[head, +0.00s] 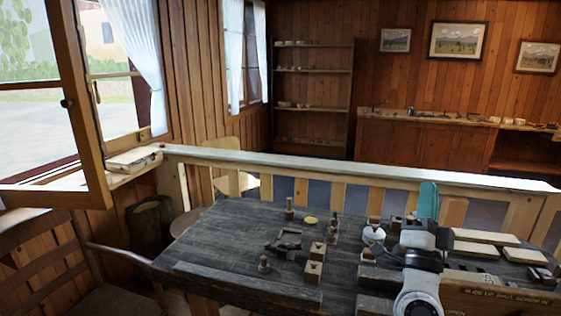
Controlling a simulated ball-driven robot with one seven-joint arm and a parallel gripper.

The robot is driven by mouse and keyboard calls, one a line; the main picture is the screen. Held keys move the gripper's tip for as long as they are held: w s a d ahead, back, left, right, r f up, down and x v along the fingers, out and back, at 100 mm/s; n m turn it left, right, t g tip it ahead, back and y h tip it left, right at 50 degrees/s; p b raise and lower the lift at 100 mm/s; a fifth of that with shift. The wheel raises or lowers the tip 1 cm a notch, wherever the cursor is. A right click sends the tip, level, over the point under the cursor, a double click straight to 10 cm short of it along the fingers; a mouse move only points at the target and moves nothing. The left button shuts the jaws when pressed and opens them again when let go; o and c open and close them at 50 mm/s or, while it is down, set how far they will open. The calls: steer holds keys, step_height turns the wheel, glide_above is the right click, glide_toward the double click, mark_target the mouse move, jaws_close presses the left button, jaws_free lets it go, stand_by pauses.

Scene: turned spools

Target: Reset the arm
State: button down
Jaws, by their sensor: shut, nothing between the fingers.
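My arm reaches up from the bottom right of the head view, over the right part of a dark wooden table (225,245). My gripper (422,240) is at its far end, above the tabletop clutter. It is shut and empty. The fingertips are small and partly hidden by my own arm, so their exact pose is hard to tell.
Small turned wooden pieces and blocks (314,271) stand mid-table. Close to my arm are a white round item (373,235), an upright teal piece (428,201), pale boards (487,236) and a wooden crate (500,299). A railing (350,170) runs behind. The table's left is clearer.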

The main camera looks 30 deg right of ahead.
steer(key=w+a+f+n+t+y, duration=0.55)
steer(key=a+n+t+y, duration=0.25)
steer(key=n+y, duration=0.55)
steer(key=a+f+n+g+y, duration=0.4)
steer(key=a+f+y, duration=0.15)
steer(key=f, duration=0.45)
steer(key=a+f+n+g+y, duration=0.45)
steer(key=a+f, duration=0.25)
steer(key=f, duration=0.2)
steer(key=s+a+f+g, duration=0.4)
steer(key=s+f+g, duration=0.3)
steer(key=s+f, duration=0.4)
steer(key=s+f+g, duration=0.3)
steer(key=s, duration=0.4)
steer(key=s+f+g+h, duration=0.1)
steer(key=s+f+g, duration=0.2)
steer(key=s, duration=0.3)
steer(key=shift+s+m+g, duration=0.3)
steer(key=shift+s+g, duration=0.05)
steer(key=shift+a, duration=0.1)
